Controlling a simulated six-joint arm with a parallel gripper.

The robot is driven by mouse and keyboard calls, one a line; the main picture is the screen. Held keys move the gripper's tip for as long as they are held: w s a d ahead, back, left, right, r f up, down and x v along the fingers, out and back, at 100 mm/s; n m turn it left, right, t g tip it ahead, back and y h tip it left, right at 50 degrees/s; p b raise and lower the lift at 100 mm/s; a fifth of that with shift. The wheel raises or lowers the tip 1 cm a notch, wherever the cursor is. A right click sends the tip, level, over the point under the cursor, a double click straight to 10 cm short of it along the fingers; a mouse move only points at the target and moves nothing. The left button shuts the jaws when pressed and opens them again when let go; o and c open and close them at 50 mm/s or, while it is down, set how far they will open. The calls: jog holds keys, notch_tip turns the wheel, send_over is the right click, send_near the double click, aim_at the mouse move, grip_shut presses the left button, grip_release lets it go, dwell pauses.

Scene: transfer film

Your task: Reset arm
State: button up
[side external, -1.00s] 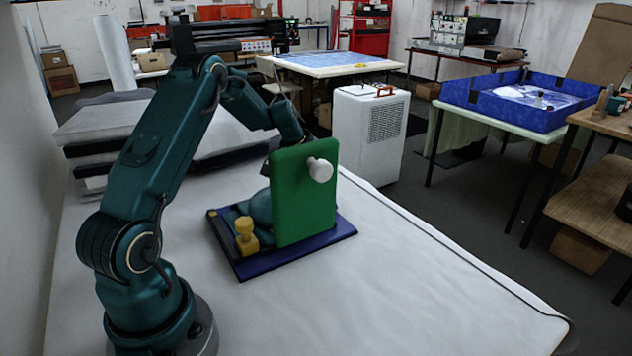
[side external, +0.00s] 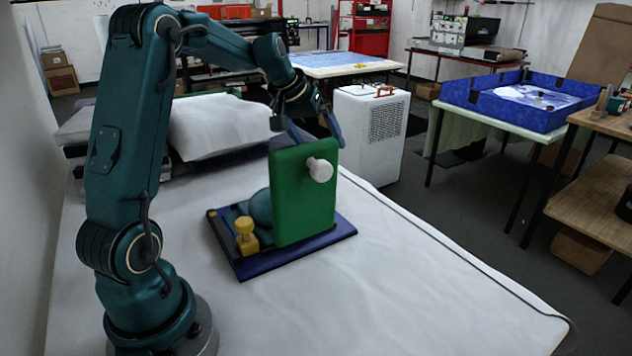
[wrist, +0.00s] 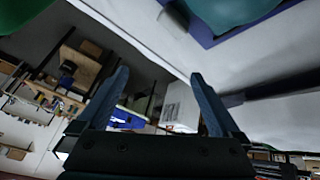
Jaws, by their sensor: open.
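My gripper (side external: 314,133) is open and empty, above and just behind the top edge of the upright green panel (side external: 290,195) in the side external view. In the wrist view its two fingers (wrist: 163,100) stand apart with nothing between them. The green panel has a white knob (side external: 319,170) on its face and stands on a dark blue base (side external: 296,259). A yellow peg-like piece (side external: 245,238) and a teal rounded shape (side external: 261,207) are on the base, the teal shape partly hidden by the panel. The gripper's gap to the panel cannot be judged exactly.
The base rests on a white-covered table (side external: 420,290), clear to the front and right, with a cable along its right edge. Stacked padded slabs (side external: 222,125) lie behind. A white cabinet (side external: 366,135) stands beyond the table.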

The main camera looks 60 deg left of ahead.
notch_tip(320, 180, up, 10)
jog(key=s+d+n+t+y, duration=0.1)
jog(key=d+n+t+y, duration=0.15)
jog(key=n, duration=0.55)
jog(key=s+d, duration=0.1)
jog(key=d, duration=0.2)
jog(key=s+d+r+n+h, duration=0.1)
jog(key=s+d, duration=0.1)
jog(key=d, duration=0.1)
jog(key=s+d+r+h, duration=0.1)
jog(key=d, duration=0.2)
jog(key=shift+s+n, duration=0.15)
jog(key=shift+n, duration=0.25)
jog(key=s+d+f+m+g+h, duration=0.1)
jog(key=s+d+f+m+h, duration=0.3)
jog(key=s+d, duration=0.45)
jog(key=s+d+f+m+g+y, duration=0.1)
jog(key=s+f+m+g+y, duration=0.1)
jog(key=s+f+m, duration=0.5)
jog(key=m, duration=0.6)
jog(key=shift+s+d+f, duration=0.2)
jog(key=shift+s+f, duration=0.1)
jog(key=shift+f, duration=0.05)
